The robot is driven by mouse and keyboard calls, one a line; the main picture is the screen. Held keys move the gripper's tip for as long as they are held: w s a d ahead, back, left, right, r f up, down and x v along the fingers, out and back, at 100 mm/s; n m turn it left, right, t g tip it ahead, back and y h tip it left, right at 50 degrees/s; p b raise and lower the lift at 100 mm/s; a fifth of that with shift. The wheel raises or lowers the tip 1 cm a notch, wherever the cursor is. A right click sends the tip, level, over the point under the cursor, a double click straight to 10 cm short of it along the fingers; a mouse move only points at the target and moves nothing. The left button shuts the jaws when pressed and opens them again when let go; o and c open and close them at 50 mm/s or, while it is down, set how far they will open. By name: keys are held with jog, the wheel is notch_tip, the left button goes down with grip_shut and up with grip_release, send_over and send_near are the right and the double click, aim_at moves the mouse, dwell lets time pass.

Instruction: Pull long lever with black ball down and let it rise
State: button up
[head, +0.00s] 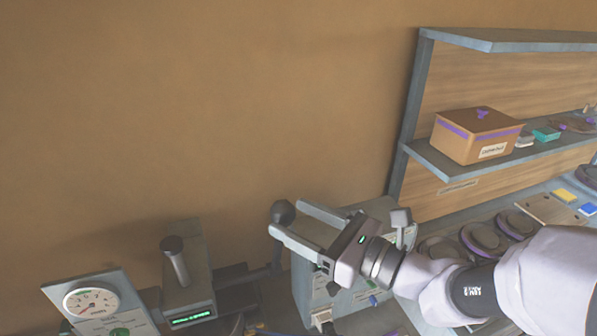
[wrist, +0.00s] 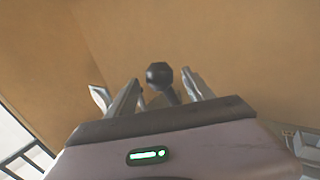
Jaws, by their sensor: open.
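The long lever's black ball (head: 283,212) stands at the upper end of a dark arm (head: 277,255) that rises beside the grey press (head: 186,270). My gripper (head: 286,217) is open, with its two pale fingers pointing left at the ball. In the wrist view the ball (wrist: 159,75) shows between the fingertips, with a gap on each side. I cannot tell how deep it sits between them. The lever's lower end is partly hidden behind the press and the picture's bottom edge.
A dial gauge (head: 91,302) stands at lower left. A grey box (head: 312,290) stands under my gripper. At right a shelf (head: 480,170) holds a cardboard box (head: 476,136). The wall behind is bare.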

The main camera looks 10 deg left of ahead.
jog(key=x, duration=0.6)
jog(key=shift+a+p, duration=0.2)
jog(key=shift+p, duration=0.1)
jog(key=shift+w, duration=0.1)
grip_shut()
